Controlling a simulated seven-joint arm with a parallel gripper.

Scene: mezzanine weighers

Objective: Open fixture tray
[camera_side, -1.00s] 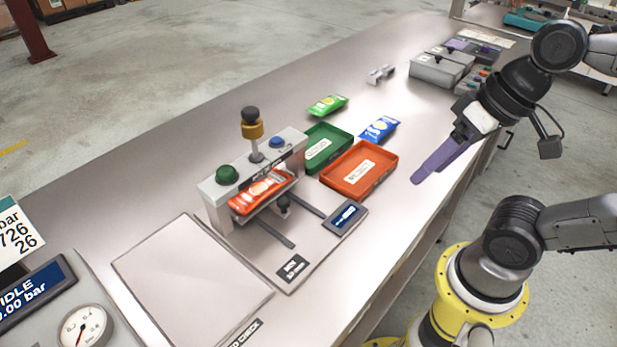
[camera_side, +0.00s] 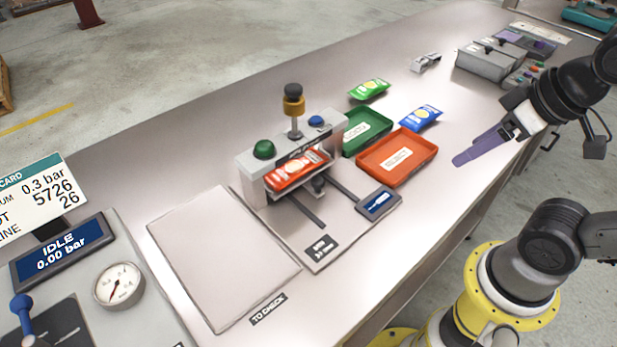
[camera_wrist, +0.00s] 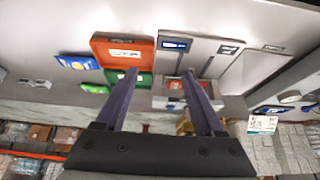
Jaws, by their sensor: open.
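The grey test fixture (camera_side: 246,172) stands mid-bench, with a green button, a blue button and a yellow-collared plunger on top. Its tray (camera_side: 292,190) sits under the bridge and bears an orange packet (camera_side: 298,170). A dark knob (camera_side: 318,183) is at the tray's front, above two dark rails (camera_side: 345,187) running forward over the base. My gripper (camera_side: 457,160) is in the air to the right, beyond the orange-red bin, apart from the fixture. In the wrist view my gripper's purple fingers (camera_wrist: 160,75) are spread and empty, with the fixture partly hidden behind them.
The orange-red bin (camera_side: 427,152) and green bin (camera_side: 352,146) stand right of the fixture, with green (camera_side: 369,89) and blue (camera_side: 420,118) packets behind. A small display (camera_side: 379,203) sits at the base's right edge. The pale panel (camera_side: 220,255) to the left is bare.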

